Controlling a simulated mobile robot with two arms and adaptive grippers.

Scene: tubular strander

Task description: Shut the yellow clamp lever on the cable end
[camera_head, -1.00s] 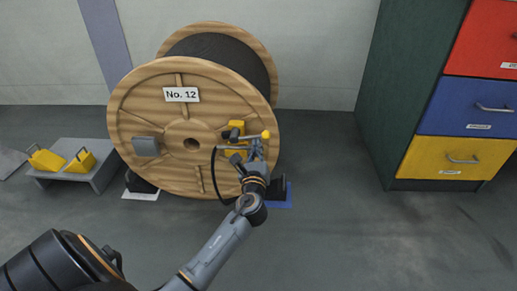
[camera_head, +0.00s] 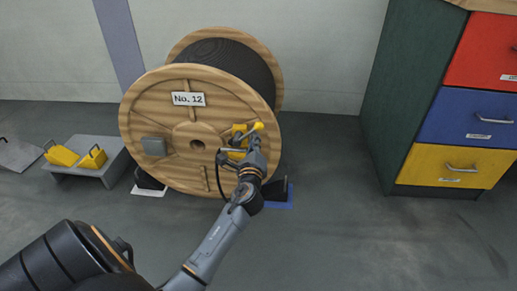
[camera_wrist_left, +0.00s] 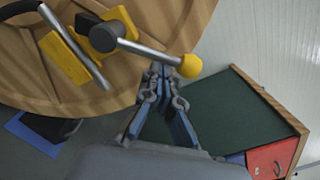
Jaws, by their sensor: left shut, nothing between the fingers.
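The clamp (camera_head: 239,137) is a yellow block on the right part of the wooden reel's face (camera_head: 215,122). Its lever is a grey rod with a yellow ball knob (camera_head: 258,126), pointing right and slightly up. In the left wrist view, the rod runs from the dark pivot to the knob (camera_wrist_left: 189,66). The black cable end (camera_head: 221,160) loops up to the clamp. My left gripper (camera_head: 254,143) is shut and empty just below the knob; in the left wrist view its fingertips (camera_wrist_left: 157,72) are close under the rod. Contact is unclear. My right gripper is out of view.
A grey stand (camera_head: 92,166) with two yellow wedges is left of the reel. A dark chock (camera_head: 277,189) on a blue mat sits at the reel's lower right. A cabinet (camera_head: 400,90) with coloured drawers stands right. The floor between is clear.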

